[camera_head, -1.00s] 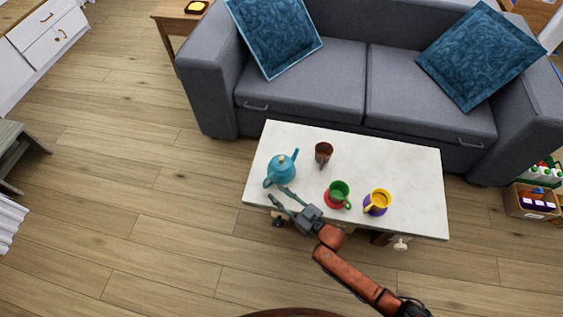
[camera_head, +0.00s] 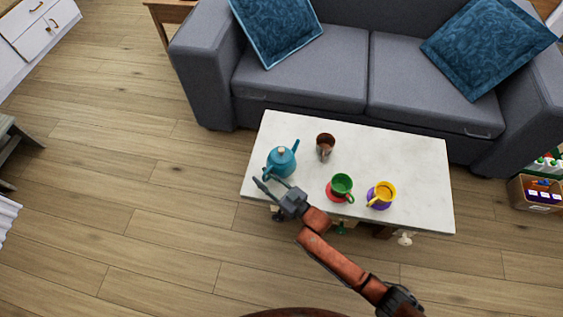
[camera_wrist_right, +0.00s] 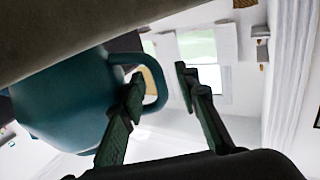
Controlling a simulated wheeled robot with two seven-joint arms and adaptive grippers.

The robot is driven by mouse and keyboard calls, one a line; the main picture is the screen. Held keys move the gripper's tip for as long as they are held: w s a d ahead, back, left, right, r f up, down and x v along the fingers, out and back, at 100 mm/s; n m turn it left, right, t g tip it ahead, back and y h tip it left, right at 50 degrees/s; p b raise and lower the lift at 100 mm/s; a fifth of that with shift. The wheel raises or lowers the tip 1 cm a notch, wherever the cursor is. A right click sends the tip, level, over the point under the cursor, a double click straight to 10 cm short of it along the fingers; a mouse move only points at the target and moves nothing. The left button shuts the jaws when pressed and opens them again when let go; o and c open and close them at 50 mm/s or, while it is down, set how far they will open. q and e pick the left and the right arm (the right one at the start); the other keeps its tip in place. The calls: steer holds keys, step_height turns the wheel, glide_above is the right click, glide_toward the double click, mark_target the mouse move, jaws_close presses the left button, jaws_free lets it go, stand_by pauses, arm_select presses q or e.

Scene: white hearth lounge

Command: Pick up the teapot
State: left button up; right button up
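The blue teapot (camera_head: 281,163) stands upright at the left end of the white table (camera_head: 410,165), its spout toward the upper right and its handle toward the lower left. My right gripper (camera_head: 266,182) is open at the table's front left, close to the handle side. In the right wrist view the teapot (camera_wrist_right: 65,100) fills the left. Its looped handle reaches into the gap between the open fingers (camera_wrist_right: 158,80), and the left finger overlaps the loop. I cannot tell whether they touch. My left gripper is out of view.
A brown cup (camera_head: 325,145) stands right of the teapot. A green cup (camera_head: 342,184) on a red saucer and a yellow cup (camera_head: 384,192) on a purple saucer stand farther right. A grey sofa (camera_head: 300,85) is behind the table.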

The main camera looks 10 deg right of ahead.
steer(key=shift+c, duration=0.6)
jaws_close()
steer(key=shift+r, duration=0.3)
